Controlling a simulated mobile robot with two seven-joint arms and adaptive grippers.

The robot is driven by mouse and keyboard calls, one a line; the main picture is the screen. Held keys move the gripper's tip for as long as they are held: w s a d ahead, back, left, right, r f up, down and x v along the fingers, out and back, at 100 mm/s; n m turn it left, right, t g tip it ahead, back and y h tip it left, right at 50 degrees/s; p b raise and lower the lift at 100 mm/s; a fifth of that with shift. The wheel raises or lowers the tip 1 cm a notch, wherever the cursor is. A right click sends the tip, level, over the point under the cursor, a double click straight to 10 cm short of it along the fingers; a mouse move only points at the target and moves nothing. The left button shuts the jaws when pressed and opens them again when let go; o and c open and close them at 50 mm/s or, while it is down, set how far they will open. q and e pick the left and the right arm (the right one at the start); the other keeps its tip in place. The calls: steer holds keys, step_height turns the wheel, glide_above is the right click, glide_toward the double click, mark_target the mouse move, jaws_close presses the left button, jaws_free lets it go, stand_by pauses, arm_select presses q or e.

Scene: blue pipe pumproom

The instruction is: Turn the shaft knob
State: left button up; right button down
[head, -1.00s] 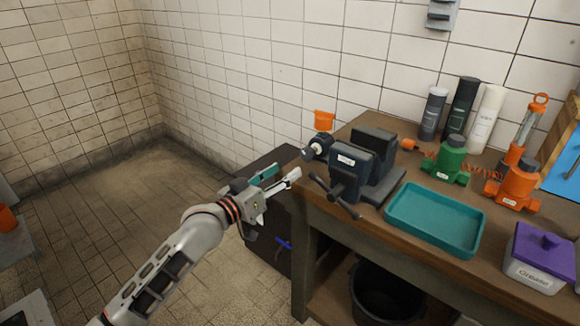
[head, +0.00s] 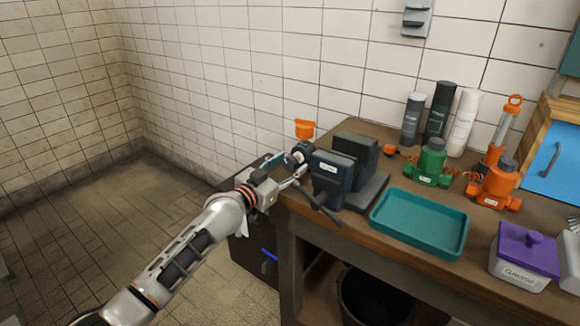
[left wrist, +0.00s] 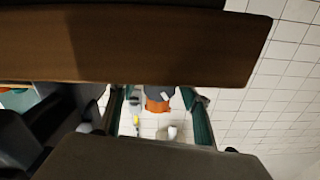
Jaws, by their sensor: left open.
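A dark round knob (head: 302,151) sits at the left end of the vise (head: 335,178), near the bench's left corner. An orange piece (head: 304,128) stands just behind it. My left gripper (head: 291,166) is open at the knob, with one finger on each side of its near end. I cannot tell whether the fingers touch it. In the left wrist view, the orange piece (left wrist: 158,104) and a small pale end (left wrist: 172,132) show between the two green finger pads. Large brown and dark shapes hide much of that view. My right gripper is not in view.
A teal tray (head: 420,222) lies right of the vise. A black bucket (head: 375,298) is below. The floor at left is clear.

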arm_select(q)
steer(key=shift+w+d, duration=0.2)
steer(key=c, duration=1.1)
steer(key=shift+n, duration=3.4)
steer(key=o, duration=1.1)
steer(key=v, duration=1.2)
steer(key=shift+r, duration=0.1)
